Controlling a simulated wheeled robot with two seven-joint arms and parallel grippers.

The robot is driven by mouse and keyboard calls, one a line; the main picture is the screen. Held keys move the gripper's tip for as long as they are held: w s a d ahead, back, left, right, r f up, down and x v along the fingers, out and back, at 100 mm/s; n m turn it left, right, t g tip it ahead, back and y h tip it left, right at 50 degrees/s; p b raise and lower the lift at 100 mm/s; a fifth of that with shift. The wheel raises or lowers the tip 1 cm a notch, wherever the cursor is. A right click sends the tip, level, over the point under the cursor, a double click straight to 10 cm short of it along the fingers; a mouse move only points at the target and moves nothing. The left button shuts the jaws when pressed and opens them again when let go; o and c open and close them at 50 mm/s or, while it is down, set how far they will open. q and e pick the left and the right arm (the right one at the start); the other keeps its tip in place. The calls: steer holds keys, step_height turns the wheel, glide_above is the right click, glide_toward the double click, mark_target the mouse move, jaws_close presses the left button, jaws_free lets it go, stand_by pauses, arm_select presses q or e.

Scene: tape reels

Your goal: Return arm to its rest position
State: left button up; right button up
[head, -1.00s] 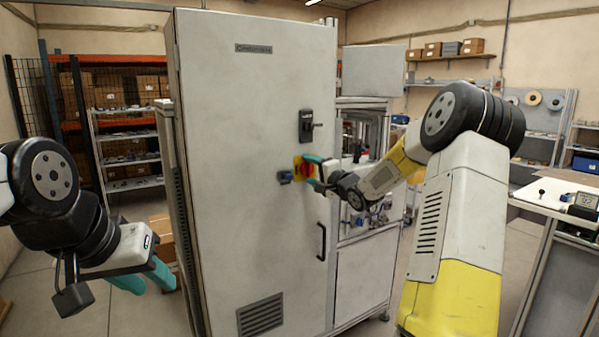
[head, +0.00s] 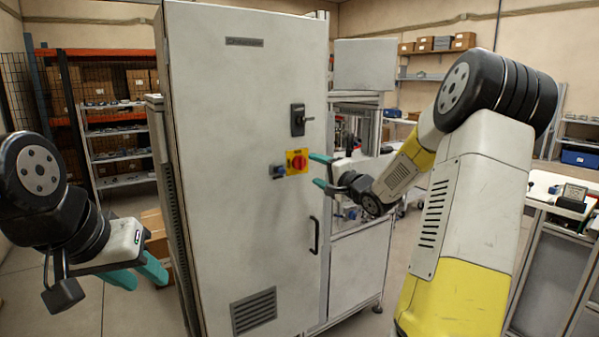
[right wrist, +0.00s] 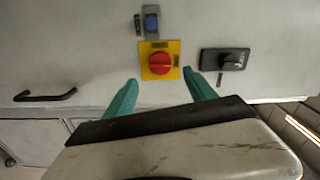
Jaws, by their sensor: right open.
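My right gripper (head: 320,171) is open and empty, a short way to the right of the red rotary switch (head: 298,162) on its yellow plate. In the right wrist view, its two teal fingers (right wrist: 160,98) stand apart, with the red switch (right wrist: 160,63) beyond the gap between them and not gripped. The switch sits on the door of the tall grey cabinet (head: 235,120). My left gripper (head: 137,273) hangs at the lower left, with its teal fingers apart and nothing seen between them.
A workbench (head: 545,195) stands at the right. Shelves (head: 118,150) stand at the left. Open floor lies before the cabinet.

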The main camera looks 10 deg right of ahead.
steer(key=s+a+f+n+g+h, duration=0.1)
steer(key=s+a+n+g, duration=0.2)
steer(key=s, duration=0.9)
steer(key=s+a+n+g+h, duration=0.1)
steer(key=s+a+n+g, duration=0.3)
steer(key=s, duration=0.9)
steer(key=s+a+f+n+g+h, duration=0.1)
steer(key=s+n, duration=0.4)
steer(key=s, duration=0.7)
steer(key=a+g+h, duration=0.1)
steer(key=a+g, duration=0.1)
steer(key=shift+s+a+f+n+g, duration=0.15)
steer(key=shift+a+f+n+g, duration=0.15)
steer(key=shift+a+f+g, duration=0.1)
